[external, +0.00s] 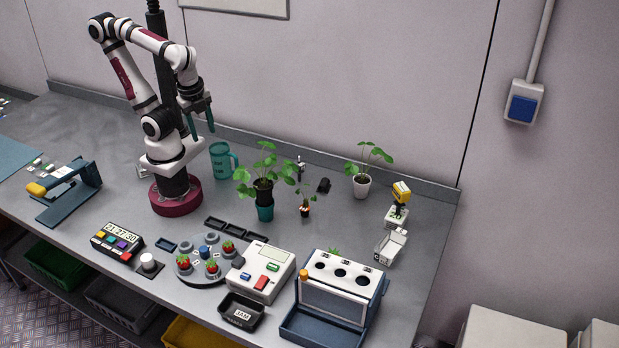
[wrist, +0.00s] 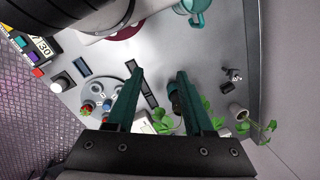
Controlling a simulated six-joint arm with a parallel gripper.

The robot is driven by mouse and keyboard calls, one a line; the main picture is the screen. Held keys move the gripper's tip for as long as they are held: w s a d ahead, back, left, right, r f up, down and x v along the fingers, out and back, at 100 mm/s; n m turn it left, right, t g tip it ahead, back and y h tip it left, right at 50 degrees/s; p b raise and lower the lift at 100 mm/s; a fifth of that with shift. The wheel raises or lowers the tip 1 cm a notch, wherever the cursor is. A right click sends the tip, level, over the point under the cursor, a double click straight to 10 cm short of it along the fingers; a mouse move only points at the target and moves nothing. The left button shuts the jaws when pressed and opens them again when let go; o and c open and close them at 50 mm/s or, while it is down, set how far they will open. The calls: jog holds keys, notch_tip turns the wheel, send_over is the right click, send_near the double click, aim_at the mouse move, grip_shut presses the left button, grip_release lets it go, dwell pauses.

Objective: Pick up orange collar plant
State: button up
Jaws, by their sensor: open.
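The orange collar plant (external: 305,209) is a small seedling in a dark pot with an orange band. It stands on the bench right of a larger leafy plant (external: 264,190) in a dark pot on a teal base. My gripper (external: 201,131) is open and empty, raised well above the bench, left of both plants. In the wrist view my gripper (wrist: 160,73) has its two teal fingers spread. Green leaves show behind and beside the right finger there; I cannot make out the orange collar, which may be hidden.
A white-potted plant (external: 362,186) stands farther right. A teal mug (external: 222,161) is near my base. A round tray with strawberries (external: 202,277), a white device (external: 264,272) and a blue-framed rack (external: 336,300) fill the front. Some bench between the plants is bare.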

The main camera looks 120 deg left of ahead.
jog(key=w+d+n+t+h, duration=0.25)
jog(key=w+n+h, duration=0.65)
jog(key=n, duration=0.9)
jog(key=w+a+r+n+t+y, duration=0.1)
jog(key=w+a+n+t, duration=0.35)
jog(key=a+n, duration=0.5)
jog(key=w+a+n+t+y, duration=0.1)
jog(key=w+a+n+t, duration=0.2)
jog(key=a+n+t, duration=0.45)
jog(key=n+g, duration=0.2)
send_near(307, 204)
jog(key=shift+m+h, duration=0.3)
jog(key=x, duration=0.6)
jog(key=shift+w+a, duration=0.15)
jog(key=shift+w, duration=0.2)
jog(key=x, duration=0.6)
jog(key=shift+f, duration=0.15)
grip_shut()
